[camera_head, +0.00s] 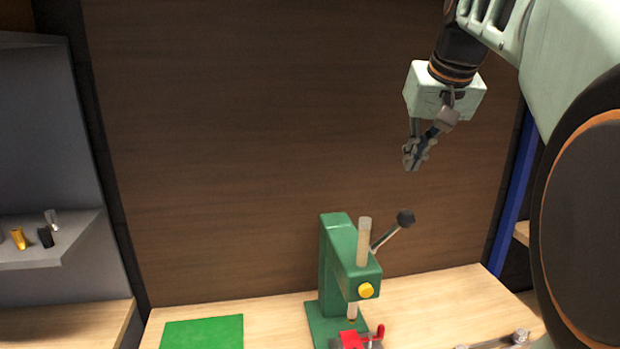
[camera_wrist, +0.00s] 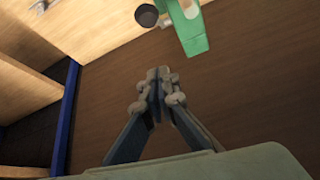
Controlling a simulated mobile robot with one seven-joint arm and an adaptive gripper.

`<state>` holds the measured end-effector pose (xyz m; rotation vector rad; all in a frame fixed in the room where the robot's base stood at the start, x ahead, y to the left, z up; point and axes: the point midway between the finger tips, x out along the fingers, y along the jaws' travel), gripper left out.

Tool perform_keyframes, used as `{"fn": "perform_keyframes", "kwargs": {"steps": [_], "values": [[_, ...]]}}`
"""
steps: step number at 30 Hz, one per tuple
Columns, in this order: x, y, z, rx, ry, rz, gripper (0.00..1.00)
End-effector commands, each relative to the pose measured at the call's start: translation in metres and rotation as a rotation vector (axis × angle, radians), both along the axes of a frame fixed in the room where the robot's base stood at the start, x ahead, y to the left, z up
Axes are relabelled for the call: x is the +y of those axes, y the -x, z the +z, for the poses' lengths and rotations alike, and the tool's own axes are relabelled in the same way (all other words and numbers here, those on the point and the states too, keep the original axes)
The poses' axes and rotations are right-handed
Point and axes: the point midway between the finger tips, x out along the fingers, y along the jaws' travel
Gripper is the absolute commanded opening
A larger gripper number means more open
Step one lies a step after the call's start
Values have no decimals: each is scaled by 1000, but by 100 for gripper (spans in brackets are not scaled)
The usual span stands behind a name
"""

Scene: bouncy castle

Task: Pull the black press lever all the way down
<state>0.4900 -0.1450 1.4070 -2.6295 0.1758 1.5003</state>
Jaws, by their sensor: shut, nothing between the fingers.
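A green press (camera_head: 345,262) stands on the wooden table. Its lever (camera_head: 392,236) is a metal rod with a black ball knob (camera_head: 405,218), slanting up to the right from the press head. In the wrist view the black knob (camera_wrist: 146,15) shows at the top, left of the green press (camera_wrist: 192,32). My gripper (camera_head: 412,163) is in the air above the knob, a little to its right, and apart from it. In the wrist view its fingertips (camera_wrist: 158,78) are together with nothing between them.
A red clamp or vise (camera_head: 352,340) sits by the press base. A green mat (camera_head: 203,332) lies on the table (camera_head: 270,322) at left. A grey shelf (camera_head: 75,250) with small items is at far left. A brown wooden panel (camera_head: 240,140) stands behind, with a blue post (camera_head: 512,200) at right.

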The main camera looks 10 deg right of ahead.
Motion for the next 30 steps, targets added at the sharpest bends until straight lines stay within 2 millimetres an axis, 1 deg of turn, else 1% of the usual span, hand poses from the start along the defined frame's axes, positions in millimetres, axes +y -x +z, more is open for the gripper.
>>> {"fn": "perform_keyframes", "kwargs": {"steps": [5, 14, 18, 22, 25, 30], "values": [[-1, -13, -26, 6, -2, 0, 0], [-4, -46, -82, 5, -2, 0, 0], [-2, -29, -84, -1, 1, -3, 0], [0, -17, -87, 0, 0, -2, 0], [1, -11, -88, 1, 0, -1, 0], [2, -8, -89, 1, 0, 0, 0]]}}
